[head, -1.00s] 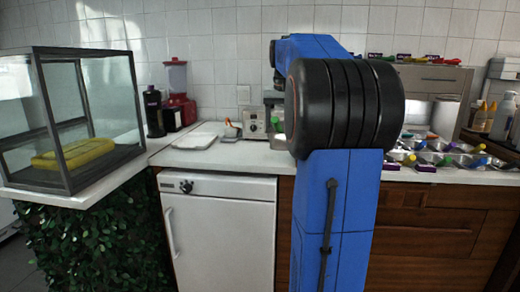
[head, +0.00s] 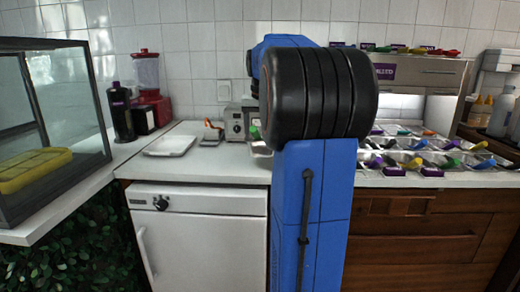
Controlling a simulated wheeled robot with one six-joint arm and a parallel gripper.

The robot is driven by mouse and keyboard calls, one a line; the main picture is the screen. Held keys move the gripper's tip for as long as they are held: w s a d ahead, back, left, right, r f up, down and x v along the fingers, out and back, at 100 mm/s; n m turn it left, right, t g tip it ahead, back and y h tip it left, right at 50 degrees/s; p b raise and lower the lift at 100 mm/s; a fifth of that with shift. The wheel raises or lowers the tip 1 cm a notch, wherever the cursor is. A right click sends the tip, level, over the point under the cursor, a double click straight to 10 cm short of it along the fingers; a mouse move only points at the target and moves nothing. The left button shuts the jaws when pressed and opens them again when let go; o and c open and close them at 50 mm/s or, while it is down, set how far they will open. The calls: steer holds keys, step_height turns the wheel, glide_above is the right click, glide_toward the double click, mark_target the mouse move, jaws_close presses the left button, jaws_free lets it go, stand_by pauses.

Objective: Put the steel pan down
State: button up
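My gripper is not in view; my own blue and black arm fills the middle of the picture and hides what lies behind it. I cannot single out the steel pan of the task. Several steel pans (head: 398,180) with coloured scoop handles sit in rows on the right part of the white counter. A steel-looking edge (head: 261,149) with a green thing above it shows just left of my arm, partly hidden. I cannot tell whether my gripper holds anything.
A white tray (head: 171,145) lies on the counter, left of a small steel appliance (head: 236,124). A red blender (head: 147,75) and a dark bottle (head: 121,112) stand further left. A glass case (head: 80,105) with a yellow tray (head: 30,168) stands at far left. Bare counter (head: 225,170) lies in front.

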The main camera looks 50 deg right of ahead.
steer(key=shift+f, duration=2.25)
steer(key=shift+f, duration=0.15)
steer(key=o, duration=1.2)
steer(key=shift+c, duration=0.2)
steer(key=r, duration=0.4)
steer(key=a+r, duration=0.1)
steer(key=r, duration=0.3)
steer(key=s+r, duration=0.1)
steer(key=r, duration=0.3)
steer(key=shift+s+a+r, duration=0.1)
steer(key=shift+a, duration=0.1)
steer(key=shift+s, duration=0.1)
